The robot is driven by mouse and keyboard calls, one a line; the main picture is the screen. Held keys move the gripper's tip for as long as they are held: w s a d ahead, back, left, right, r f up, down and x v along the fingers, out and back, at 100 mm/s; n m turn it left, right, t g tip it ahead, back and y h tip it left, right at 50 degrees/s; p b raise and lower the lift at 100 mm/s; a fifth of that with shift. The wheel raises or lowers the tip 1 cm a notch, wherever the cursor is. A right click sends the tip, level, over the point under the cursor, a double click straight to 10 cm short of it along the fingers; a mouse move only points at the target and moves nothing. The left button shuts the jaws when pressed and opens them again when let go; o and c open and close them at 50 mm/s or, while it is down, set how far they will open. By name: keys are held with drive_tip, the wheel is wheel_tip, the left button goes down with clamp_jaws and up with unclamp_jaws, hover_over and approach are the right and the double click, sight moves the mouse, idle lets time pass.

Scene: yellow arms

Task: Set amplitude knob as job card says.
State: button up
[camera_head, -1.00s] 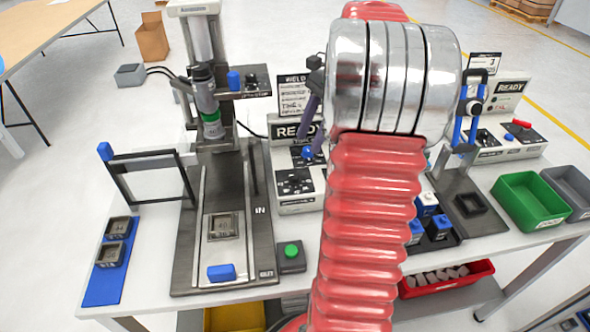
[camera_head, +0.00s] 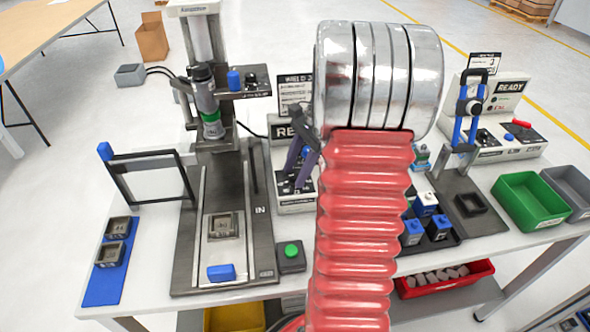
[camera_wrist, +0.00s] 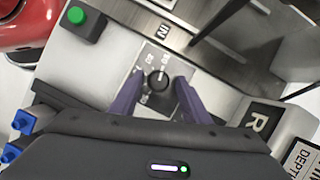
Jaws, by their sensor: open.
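The black round knob (camera_wrist: 157,80) sits on a grey dial plate with printed numbers around it, in the wrist view. My gripper (camera_wrist: 160,84) is open, with one purple finger on each side of the knob; I cannot tell whether either finger touches it. In the head view my gripper (camera_head: 304,150) is over the front of the welder's control box (camera_head: 298,208), and my arm covers part of that box. The job card (camera_head: 293,90) stands above the box, partly hidden and too small to read.
A green button (camera_head: 291,250) stands beside the press base (camera_head: 183,270). A second station with a READY display (camera_head: 509,87) is at the right. Blue-capped parts (camera_head: 412,232) sit near my arm. Green (camera_head: 530,200) and grey bins stand at the far right.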

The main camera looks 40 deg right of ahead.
drive_tip(key=shift+c, duration=0.5)
drive_tip(key=c, duration=0.9)
drive_tip(key=shift+a, duration=0.1)
drive_tip(key=shift+c, duration=0.3)
drive_tip(key=shift+w+r+n, duration=0.1)
drive_tip(key=shift+n, duration=0.2)
drive_tip(key=shift+w+d+n+g, duration=0.15)
drive_tip(key=shift+n+g, duration=0.25)
drive_tip(key=shift+n, duration=0.4)
drive_tip(key=shift+w+n+g, duration=0.1)
drive_tip(key=shift+n+g, duration=0.45)
drive_tip(key=shift+n, duration=0.85)
drive_tip(key=shift+w+n+g, duration=0.1)
drive_tip(key=shift+n+g, duration=0.45)
drive_tip(key=shift+n, duration=0.85)
